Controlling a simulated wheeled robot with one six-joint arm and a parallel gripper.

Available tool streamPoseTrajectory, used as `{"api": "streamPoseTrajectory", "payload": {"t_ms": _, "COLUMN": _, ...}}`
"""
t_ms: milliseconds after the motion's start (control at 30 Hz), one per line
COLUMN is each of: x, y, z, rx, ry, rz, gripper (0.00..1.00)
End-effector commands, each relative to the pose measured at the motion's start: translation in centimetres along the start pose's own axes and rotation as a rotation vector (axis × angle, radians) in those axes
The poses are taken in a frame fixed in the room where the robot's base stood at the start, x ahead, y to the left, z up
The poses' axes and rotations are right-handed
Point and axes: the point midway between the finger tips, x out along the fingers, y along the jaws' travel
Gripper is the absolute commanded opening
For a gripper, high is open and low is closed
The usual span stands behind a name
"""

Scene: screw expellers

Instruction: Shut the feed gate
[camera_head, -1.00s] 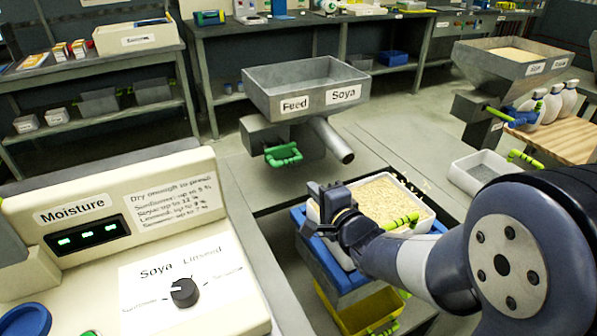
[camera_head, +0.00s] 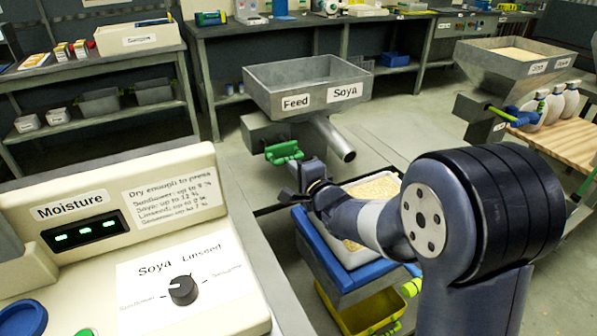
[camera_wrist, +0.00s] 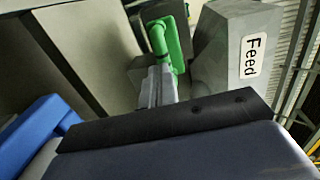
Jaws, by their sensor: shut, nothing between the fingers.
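The grey feed hopper (camera_head: 308,83), labelled Feed and Soya, stands in the middle of the head view, its trough empty. The green handle (camera_head: 284,152) of its feed gate sticks out from the grey box below. In the wrist view the handle (camera_wrist: 166,40) is just ahead of the fingertips. My gripper (camera_head: 306,172) is shut and empty, just right of and below the handle in the head view. Its fingers (camera_wrist: 158,86) point at the handle; I cannot tell whether they touch it. The gate plate itself is hidden.
A white tray of pale grain (camera_head: 376,188) sits on a blue stand (camera_head: 345,278) under my arm, with a yellow bin (camera_head: 365,308) below. A spout (camera_head: 332,139) slopes down right of the handle. The moisture panel (camera_head: 110,225) fills the left front.

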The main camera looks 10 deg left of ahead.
Motion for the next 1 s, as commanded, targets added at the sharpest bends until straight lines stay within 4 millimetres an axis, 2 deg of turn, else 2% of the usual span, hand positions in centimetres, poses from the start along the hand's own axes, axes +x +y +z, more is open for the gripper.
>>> {"api": "streamPoseTrajectory", "payload": {"t_ms": 233, "x": 0.4, "y": -0.1, "z": 0.0, "rx": 0.000, "ry": 0.000, "rz": 0.001, "gripper": 0.00}}
{"api": "streamPoseTrajectory", "payload": {"t_ms": 500, "x": 4.2, "y": -0.7, "z": 0.0, "rx": -0.001, "ry": 0.000, "rz": 0.001, "gripper": 0.00}}
{"api": "streamPoseTrajectory", "payload": {"t_ms": 600, "x": 4.9, "y": -0.7, "z": -0.1, "rx": -0.001, "ry": 0.001, "rz": 0.001, "gripper": 0.00}}
{"api": "streamPoseTrajectory", "payload": {"t_ms": 1000, "x": 5.2, "y": -0.7, "z": 0.0, "rx": -0.001, "ry": 0.001, "rz": -0.003, "gripper": 0.00}}
